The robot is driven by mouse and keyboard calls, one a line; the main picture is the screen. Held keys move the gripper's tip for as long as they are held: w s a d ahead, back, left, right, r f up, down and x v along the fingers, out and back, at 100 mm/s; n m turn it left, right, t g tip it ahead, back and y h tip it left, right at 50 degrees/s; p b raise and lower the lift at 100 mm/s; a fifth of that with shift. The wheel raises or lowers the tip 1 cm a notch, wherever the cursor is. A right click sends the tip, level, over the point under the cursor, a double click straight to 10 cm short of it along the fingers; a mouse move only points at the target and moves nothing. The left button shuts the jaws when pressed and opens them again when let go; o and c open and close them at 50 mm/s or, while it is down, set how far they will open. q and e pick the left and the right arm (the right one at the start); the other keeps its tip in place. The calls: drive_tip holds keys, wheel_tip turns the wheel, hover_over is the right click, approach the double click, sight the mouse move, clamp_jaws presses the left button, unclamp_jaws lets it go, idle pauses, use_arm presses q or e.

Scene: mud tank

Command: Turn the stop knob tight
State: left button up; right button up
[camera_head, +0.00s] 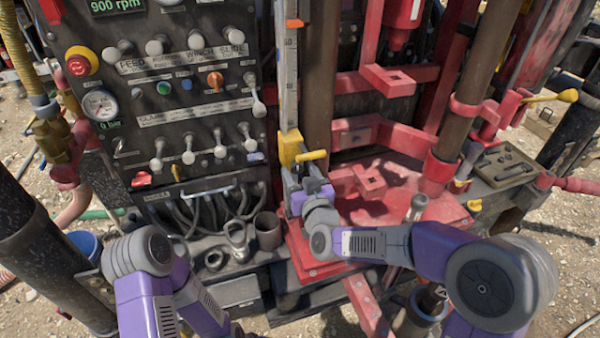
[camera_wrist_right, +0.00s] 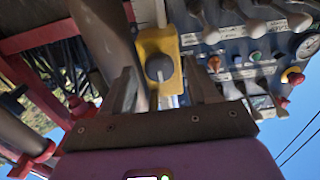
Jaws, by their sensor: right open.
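A yellow stop block (camera_head: 290,148) sits on the upright scale bar, with a yellow lever sticking out to its right. In the right wrist view the yellow block (camera_wrist_right: 158,42) carries a round dark grey knob (camera_wrist_right: 159,67) facing the camera. My right gripper (camera_head: 293,178) is just below the block in the head view. In the wrist view its open fingers (camera_wrist_right: 161,76) stand on either side of the knob, with gaps visible beside it. My left arm shows at the lower left of the head view, but its gripper does not.
A black control panel (camera_head: 170,90) with several levers stands left of the scale bar (camera_head: 287,80). Red rig framework (camera_head: 385,130) and a brown pipe (camera_head: 462,130) are to the right. A tray (camera_head: 500,167) of small parts lies farther right. A metal cup (camera_head: 268,230) stands below the panel.

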drive_tip(key=c, duration=1)
drive_tip(key=shift+f+m+b, duration=0.15)
drive_tip(key=shift+m+b, duration=0.35)
drive_tip(key=shift+b, duration=0.35)
drive_tip(key=m+b, duration=0.9)
drive_tip(key=b, duration=0.2)
drive_tip(key=shift+d+f, duration=0.1)
drive_tip(key=shift+f, duration=0.05)
drive_tip(key=m+b, duration=0.3)
drive_tip(key=m, duration=0.1)
drive_tip(key=shift+m+b, duration=0.35)
drive_tip(key=shift+m, duration=0.05)
drive_tip(key=shift+m+b, duration=1.3)
drive_tip(key=shift+m, duration=0.9)
